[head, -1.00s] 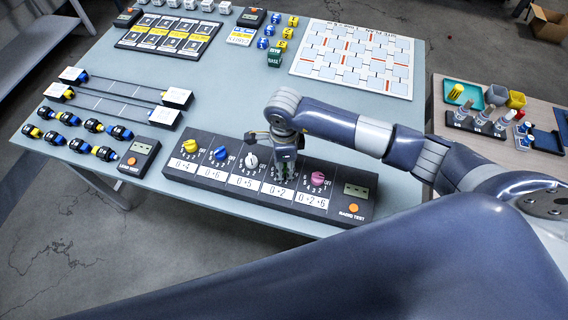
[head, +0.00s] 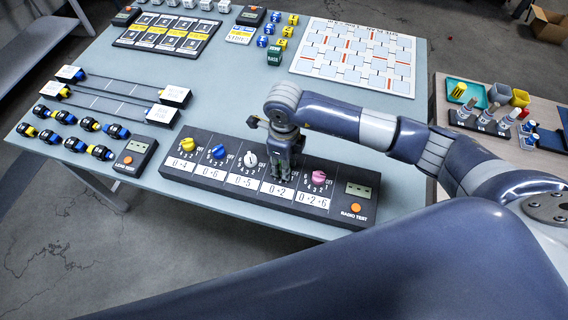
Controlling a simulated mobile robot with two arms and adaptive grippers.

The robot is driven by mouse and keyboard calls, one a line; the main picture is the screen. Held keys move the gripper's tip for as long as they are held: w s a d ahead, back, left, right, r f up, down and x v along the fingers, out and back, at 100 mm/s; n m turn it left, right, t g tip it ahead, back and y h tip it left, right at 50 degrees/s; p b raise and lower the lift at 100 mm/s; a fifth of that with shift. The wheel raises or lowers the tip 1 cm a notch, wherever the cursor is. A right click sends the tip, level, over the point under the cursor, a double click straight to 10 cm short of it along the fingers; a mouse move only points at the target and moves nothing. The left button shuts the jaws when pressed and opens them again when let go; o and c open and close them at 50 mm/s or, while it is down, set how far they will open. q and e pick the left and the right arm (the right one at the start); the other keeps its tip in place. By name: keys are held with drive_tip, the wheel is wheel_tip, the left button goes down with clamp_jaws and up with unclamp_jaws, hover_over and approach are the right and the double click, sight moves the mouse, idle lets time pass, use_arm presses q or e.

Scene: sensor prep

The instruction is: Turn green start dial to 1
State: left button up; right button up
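The black dial panel (head: 215,190) lies along the table's near edge. It carries a yellow dial (head: 188,145), a blue dial (head: 219,152), a white dial (head: 250,160) and a pink dial (head: 319,177). My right gripper (head: 283,177) points down over the fourth position, above the "0→2" label (head: 279,191), between the white and pink dials. The green start dial is hidden behind its fingers. I cannot tell whether the fingers grip it, nor read its setting. My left gripper is not in view.
An orange button (head: 356,208) and a small display sit at the panel's right end. A small tester box (head: 135,157) and several cylindrical connectors lie to the left. A white grid board (head: 356,57) lies farther back. The table's middle is clear.

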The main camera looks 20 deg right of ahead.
drive_tip(key=shift+m, duration=0.3)
drive_tip(key=o, duration=1.1)
drive_tip(key=shift+r, duration=0.1)
wheel_tip(320, 180, up, 12)
drive_tip(key=shift+f, duration=0.1)
